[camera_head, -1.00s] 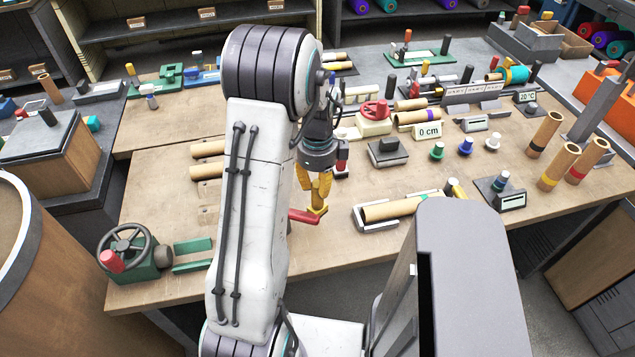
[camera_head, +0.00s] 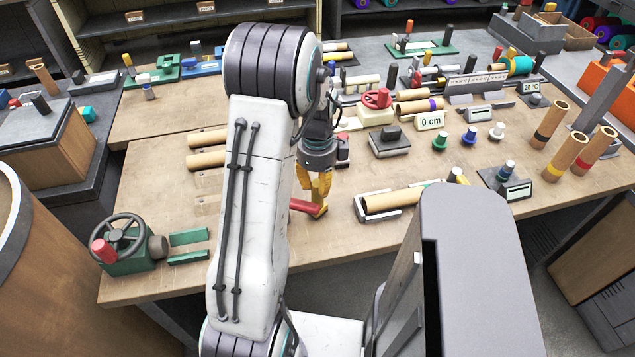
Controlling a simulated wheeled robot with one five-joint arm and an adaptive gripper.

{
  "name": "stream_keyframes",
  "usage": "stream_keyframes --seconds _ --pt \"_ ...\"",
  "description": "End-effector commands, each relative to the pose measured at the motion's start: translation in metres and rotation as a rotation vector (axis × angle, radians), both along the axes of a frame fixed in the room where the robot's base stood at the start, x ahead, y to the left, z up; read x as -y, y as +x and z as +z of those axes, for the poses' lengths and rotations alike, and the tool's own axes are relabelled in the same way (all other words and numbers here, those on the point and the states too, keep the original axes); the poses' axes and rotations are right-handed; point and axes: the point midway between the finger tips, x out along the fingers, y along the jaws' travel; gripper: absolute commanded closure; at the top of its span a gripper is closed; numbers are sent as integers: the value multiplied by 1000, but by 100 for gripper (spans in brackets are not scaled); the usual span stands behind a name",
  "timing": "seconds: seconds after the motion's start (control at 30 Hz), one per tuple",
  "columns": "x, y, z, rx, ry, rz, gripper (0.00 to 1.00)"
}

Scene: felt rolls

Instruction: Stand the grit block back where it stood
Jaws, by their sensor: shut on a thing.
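My gripper (camera_head: 320,209) has yellow fingers and points down, low over the front part of the wooden bench (camera_head: 280,250). A red bar-shaped block (camera_head: 304,206) is at its fingertips and sticks out to the left. It looks like the held thing, shut between the fingers; I cannot tell for sure that it is the grit block. My arm hides part of the block and the bench to its left. I cannot tell whether the block touches the bench top. No marked standing place for it is clear to see.
A pale tray with a tan roll (camera_head: 400,199) lies to the right of my gripper. A dark block with a handle (camera_head: 390,141) stands behind it. A green handwheel device (camera_head: 122,243) stands at the front left. Upright tubes (camera_head: 552,124) stand at the right.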

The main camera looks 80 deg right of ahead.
Motion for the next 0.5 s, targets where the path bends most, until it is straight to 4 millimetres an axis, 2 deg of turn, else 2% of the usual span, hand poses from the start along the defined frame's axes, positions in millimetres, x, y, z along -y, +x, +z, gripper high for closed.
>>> stream_keyframes --seconds 0.5 --pt "0 0 -6 0 0 0 100"
